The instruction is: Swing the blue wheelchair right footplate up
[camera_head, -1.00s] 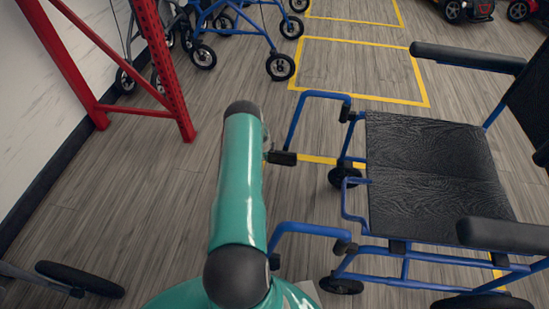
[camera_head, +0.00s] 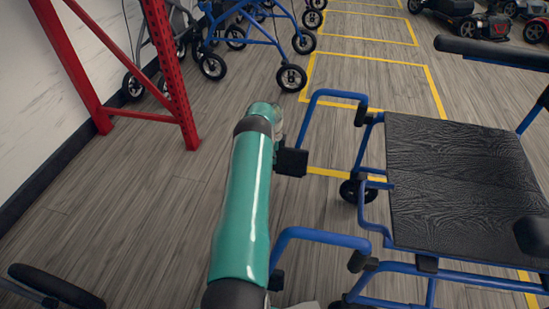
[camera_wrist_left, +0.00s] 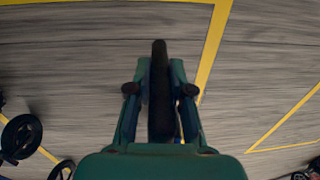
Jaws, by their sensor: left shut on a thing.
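The blue wheelchair (camera_head: 460,185) stands at the right in the head view, facing left. Its right footplate (camera_head: 291,161) is the small black plate below the farther blue hanger tube (camera_head: 312,105). My teal left arm reaches up to it and hides part of it. In the left wrist view the footplate (camera_wrist_left: 160,100) shows as a narrow dark strip, nearly edge-on, between the two fingers of my left gripper (camera_wrist_left: 160,90), which is shut on it. The plate's exact tilt is hard to tell. My right gripper is not in view.
The nearer blue hanger tube (camera_head: 320,236) sticks out close to my arm. A red rack frame (camera_head: 170,75) stands by the white wall at left. Blue walkers (camera_head: 260,30) stand at the back, and a dark wheel (camera_head: 55,285) lies lower left. The floor between is clear.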

